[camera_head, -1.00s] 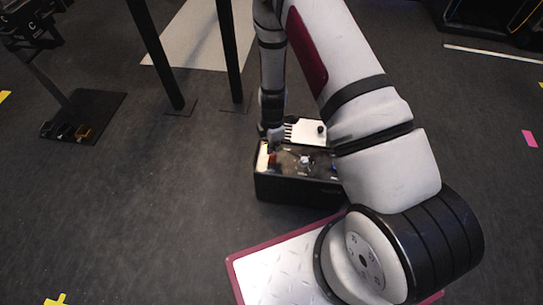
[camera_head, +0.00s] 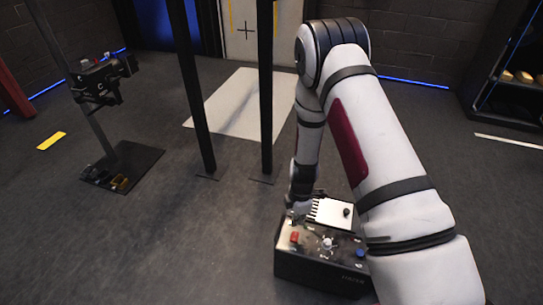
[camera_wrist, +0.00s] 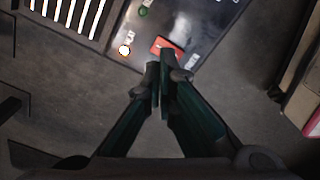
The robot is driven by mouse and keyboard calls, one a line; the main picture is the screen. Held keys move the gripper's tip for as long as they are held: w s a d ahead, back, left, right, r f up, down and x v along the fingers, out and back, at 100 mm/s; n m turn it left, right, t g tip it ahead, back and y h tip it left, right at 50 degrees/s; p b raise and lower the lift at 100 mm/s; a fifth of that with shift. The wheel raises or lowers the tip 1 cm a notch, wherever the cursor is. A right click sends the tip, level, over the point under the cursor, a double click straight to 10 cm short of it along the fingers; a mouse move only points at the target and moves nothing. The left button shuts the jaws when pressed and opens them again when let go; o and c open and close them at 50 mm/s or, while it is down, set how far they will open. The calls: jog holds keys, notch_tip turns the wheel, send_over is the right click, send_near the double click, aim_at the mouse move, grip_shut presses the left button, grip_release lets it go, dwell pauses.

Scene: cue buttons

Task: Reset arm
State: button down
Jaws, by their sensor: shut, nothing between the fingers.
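My gripper (camera_wrist: 160,75) is shut and empty in the wrist view, its fingertips close to a red button (camera_wrist: 167,47) at the edge of a dark control box (camera_wrist: 205,25). I cannot tell whether the tips touch the box. In the head view the box (camera_head: 318,277) stands on the floor, with the red button (camera_head: 295,237), a pale knob (camera_head: 327,243) and a blue button (camera_head: 360,252) on top. My arm hides the box's right end. The gripper in the head view is small and hard to make out beside the box's left end.
A black stand (camera_head: 125,165) is on the left. Two black posts (camera_head: 195,100) rise behind the box, near a pale floor mat (camera_head: 240,105). A shelf (camera_head: 515,75) stands at the far right. The floor left of the box is clear.

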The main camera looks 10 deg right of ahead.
jog(key=s+a+r+m, duration=0.1)
jog(key=s+r+m, duration=0.15)
jog(key=r, duration=0.85)
jog(key=s+a+r+m+y, duration=0.1)
jog(key=s+r+m, duration=0.15)
jog(key=r, duration=0.85)
jog(key=s+a+r+m, duration=0.1)
jog(key=s+r+m, duration=0.15)
jog(key=r, duration=0.85)
jog(key=s+d+r+m+h, duration=0.1)
jog(key=s+r+m, duration=0.5)
jog(key=s, duration=0.7)
jog(key=s+d+r+m, duration=0.1)
jog(key=s+r+m, duration=0.5)
jog(key=s, duration=0.8)
notch_tip(320, 180, up, 33)
jog(key=n+t+p, duration=0.1)
jog(key=t+p, duration=0.3)
jog(key=p, duration=2.6)
jog(key=shift+w+d+f, duration=0.2)
jog(key=shift+w+d, duration=0.1)
